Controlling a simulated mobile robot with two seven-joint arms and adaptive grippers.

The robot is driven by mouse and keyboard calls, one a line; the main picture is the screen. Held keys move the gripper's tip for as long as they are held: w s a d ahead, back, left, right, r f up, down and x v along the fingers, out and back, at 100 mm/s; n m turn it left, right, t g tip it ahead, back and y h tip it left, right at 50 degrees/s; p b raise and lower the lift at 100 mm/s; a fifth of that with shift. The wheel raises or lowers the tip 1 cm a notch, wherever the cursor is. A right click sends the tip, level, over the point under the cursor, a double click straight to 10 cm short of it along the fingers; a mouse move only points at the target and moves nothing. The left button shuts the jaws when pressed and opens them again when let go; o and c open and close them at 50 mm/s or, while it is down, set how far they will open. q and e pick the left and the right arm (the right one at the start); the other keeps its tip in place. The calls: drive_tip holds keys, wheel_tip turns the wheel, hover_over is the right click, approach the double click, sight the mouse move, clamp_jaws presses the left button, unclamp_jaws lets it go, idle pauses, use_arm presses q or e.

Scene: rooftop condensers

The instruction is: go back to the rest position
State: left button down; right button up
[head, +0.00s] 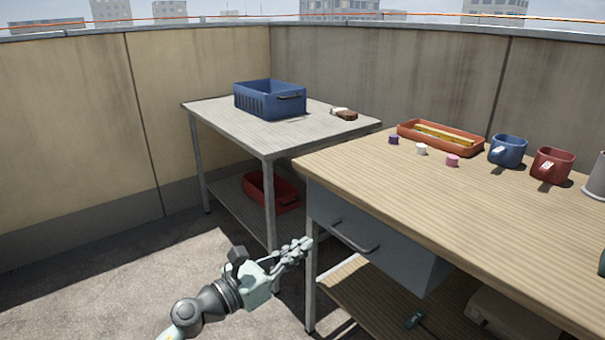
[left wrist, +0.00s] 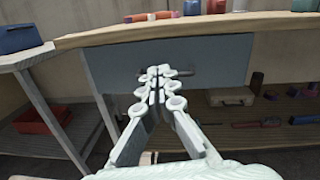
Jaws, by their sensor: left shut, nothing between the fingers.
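My left gripper (head: 299,247) is low in front of the wooden workbench (head: 440,205), beside its left front leg in the head view. Its fingers are together with nothing between them. In the left wrist view the fingertips (left wrist: 158,78) overlap the bar handle of the grey drawer (left wrist: 110,70); I cannot tell whether they touch it. The drawer (head: 375,240) appears closed in the head view, and its handle (head: 353,240) is in plain sight there, to the right of the gripper. My right gripper is not in view.
A grey table (head: 225,108) carries a blue crate (head: 270,100) and a brush; a red bin (head: 270,190) is on its lower shelf. The bench holds an orange tray (head: 405,130), small coloured pieces, a blue mug (head: 507,152) and a red mug (head: 552,165). Floor at left is clear.

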use_arm(q)
drive_tip(key=w+a+f+n+t+y+p, duration=0.15)
drive_tip(key=a+n+t+y, duration=0.7)
drive_tip(key=a+n, duration=0.9)
drive_tip(key=s+a+f+n+g+y, duration=0.4)
drive_tip(key=a+f+n+g+y, duration=0.25)
drive_tip(key=n, duration=0.55)
drive_tip(key=s+a+f+n+g+y+p, duration=0.1)
drive_tip(key=s+a+f+n+g, duration=0.25)
drive_tip(key=s+f, duration=0.3)
drive_tip(key=s+a+f+n+g+y, duration=0.1)
drive_tip(key=s+a+f+n+g, duration=0.1)
drive_tip(key=s+f+n, duration=0.4)
drive_tip(key=s+d+f+n+g+h, duration=0.1)
drive_tip(key=s+f+n+g, duration=0.3)
drive_tip(key=s, duration=0.9)
wheel_tip(320, 180, down, 3)
drive_tip(key=shift+r+g+p, duration=0.1)
drive_tip(key=shift+g+p, duration=0.2)
drive_tip(key=shift+g, duration=0.25)
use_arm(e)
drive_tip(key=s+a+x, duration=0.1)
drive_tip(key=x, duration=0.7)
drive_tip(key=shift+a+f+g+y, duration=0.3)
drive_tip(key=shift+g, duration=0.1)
use_arm(q)
drive_tip(key=shift+d, duration=0.1)
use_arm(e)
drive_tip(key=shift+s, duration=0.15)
